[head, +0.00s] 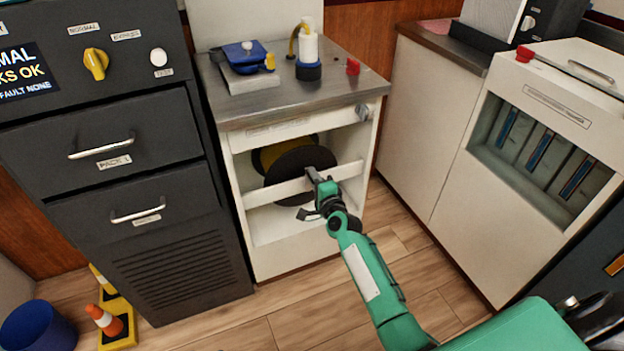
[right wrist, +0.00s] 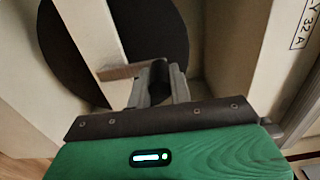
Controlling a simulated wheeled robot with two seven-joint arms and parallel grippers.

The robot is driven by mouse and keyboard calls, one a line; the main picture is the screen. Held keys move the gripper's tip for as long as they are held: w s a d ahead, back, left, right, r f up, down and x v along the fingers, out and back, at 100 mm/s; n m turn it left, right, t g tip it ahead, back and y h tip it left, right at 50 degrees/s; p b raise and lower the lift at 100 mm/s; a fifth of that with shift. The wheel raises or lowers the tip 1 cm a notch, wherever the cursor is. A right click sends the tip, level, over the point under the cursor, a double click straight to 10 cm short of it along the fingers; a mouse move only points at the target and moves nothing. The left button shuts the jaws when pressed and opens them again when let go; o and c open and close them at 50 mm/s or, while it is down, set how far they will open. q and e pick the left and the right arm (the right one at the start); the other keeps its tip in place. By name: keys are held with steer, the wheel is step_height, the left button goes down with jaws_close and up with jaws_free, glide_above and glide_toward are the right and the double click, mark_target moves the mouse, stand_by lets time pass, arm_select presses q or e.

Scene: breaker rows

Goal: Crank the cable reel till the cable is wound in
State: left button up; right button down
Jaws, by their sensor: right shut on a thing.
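The cable reel (head: 290,165) sits inside the open bay of the white cabinet, with a dark round flange at its front and a yellow part showing behind. In the right wrist view, the dark flange (right wrist: 75,55) stands behind a pale rail, and a short brownish crank arm (right wrist: 122,72) runs to a dark grip (right wrist: 158,80). My right gripper (head: 316,180) reaches into the bay at the reel's lower right. Its fingers (right wrist: 160,88) are shut around the crank grip. The cable's free end cannot be made out. My left gripper is not in view.
A pale rail (head: 262,193) crosses the bay front close to my right gripper. The metal top (head: 245,108) carries a blue device and a white-and-blue bottle-like thing. A dark drawer cabinet (head: 130,215) stands left, a white slotted unit (head: 560,120) right.

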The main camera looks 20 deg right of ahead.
steer(key=shift+d, duration=0.15)
steer(key=c, duration=1.3)
jaws_free()
steer(key=shift+o, duration=0.2)
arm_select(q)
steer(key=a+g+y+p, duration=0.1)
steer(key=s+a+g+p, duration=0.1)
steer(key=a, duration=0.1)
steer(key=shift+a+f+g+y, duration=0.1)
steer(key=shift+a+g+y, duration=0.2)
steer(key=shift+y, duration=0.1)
arm_select(e)
steer(key=s, duration=1.3)
steer(key=shift+s+d, duration=0.2)
steer(key=shift+s, duration=0.2)
